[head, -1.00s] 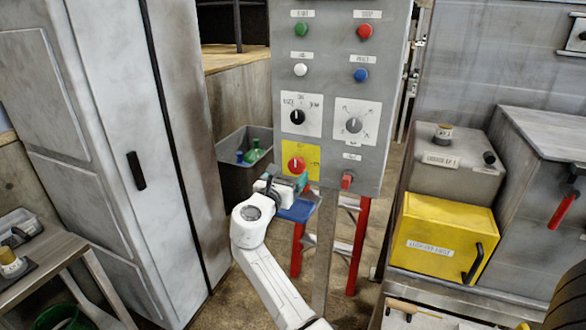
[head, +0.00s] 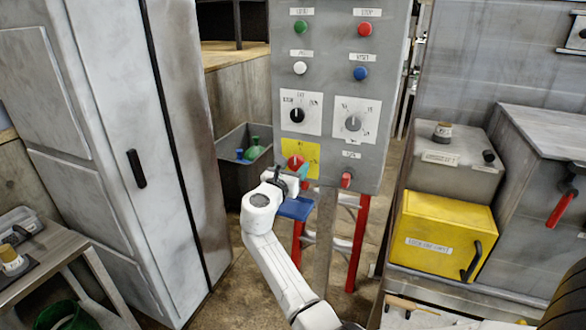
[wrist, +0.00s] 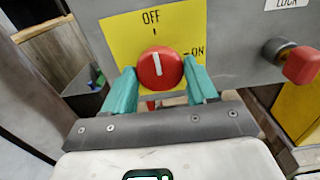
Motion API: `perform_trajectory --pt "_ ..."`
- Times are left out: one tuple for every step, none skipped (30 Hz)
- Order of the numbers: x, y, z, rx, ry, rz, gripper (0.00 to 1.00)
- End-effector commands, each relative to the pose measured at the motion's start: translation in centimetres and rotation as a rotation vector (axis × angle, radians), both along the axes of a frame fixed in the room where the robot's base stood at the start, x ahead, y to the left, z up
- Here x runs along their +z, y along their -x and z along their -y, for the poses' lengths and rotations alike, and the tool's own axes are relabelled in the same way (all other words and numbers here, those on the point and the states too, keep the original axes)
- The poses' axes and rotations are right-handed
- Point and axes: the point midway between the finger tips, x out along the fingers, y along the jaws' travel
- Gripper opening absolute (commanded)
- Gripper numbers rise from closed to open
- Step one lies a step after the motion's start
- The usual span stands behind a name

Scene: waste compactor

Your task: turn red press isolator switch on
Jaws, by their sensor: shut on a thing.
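The red press isolator switch is a round red knob (head: 295,161) on a yellow plate (head: 313,153), low on the grey control panel. In the wrist view the knob (wrist: 158,69) has a white pointer line that stands nearly upright, toward the OFF mark (wrist: 151,17). The ON mark (wrist: 197,52) is to its right. My gripper (wrist: 159,80) has its teal fingers on the knob's left and right sides and is shut on it. In the head view my gripper (head: 297,173) reaches the panel from below and partly hides the plate.
A red part (wrist: 302,65) sticks out of the panel right of the plate. Black (head: 297,115) and grey (head: 353,123) dials and several push buttons sit above. A grey bin (head: 236,180) stands behind left. A tall cabinet (head: 100,140) stands left, a yellow box (head: 440,226) right.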

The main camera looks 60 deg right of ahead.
Motion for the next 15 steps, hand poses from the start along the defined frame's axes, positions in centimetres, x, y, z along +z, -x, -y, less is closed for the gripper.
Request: perform_trajectory --pt "-0.01 -0.01 -0.02 0.0 0.0 0.0 0.45" --pt "-0.01 -0.01 -0.01 0.0 0.0 0.0 0.42" --pt "-0.01 -0.01 -0.01 0.0 0.0 0.0 0.39" --pt "0.0 -0.02 -0.02 0.001 0.0 0.0 0.36" --pt "0.0 -0.02 -0.02 0.001 0.0 0.0 0.33" --pt "-0.01 -0.02 -0.02 0.001 0.0 0.0 0.29" --pt "-0.01 -0.02 -0.02 0.001 0.0 0.0 0.27" --pt "-0.01 -0.02 -0.02 0.001 0.0 0.0 0.27" --pt "-0.02 -0.02 -0.02 0.001 0.0 0.001 0.27" --pt "-0.02 -0.02 -0.02 0.001 0.0 0.002 0.27" --pt "-0.03 -0.02 -0.02 0.001 0.0 0.004 0.27" --pt "-0.05 -0.02 -0.02 0.001 -0.001 0.009 0.27" --pt "-0.07 -0.03 -0.03 0.001 -0.001 0.013 0.27" --pt "-0.09 -0.03 -0.03 0.001 -0.002 0.02 0.27" --pt "-0.12 -0.03 -0.03 0.001 -0.002 0.03 0.27"
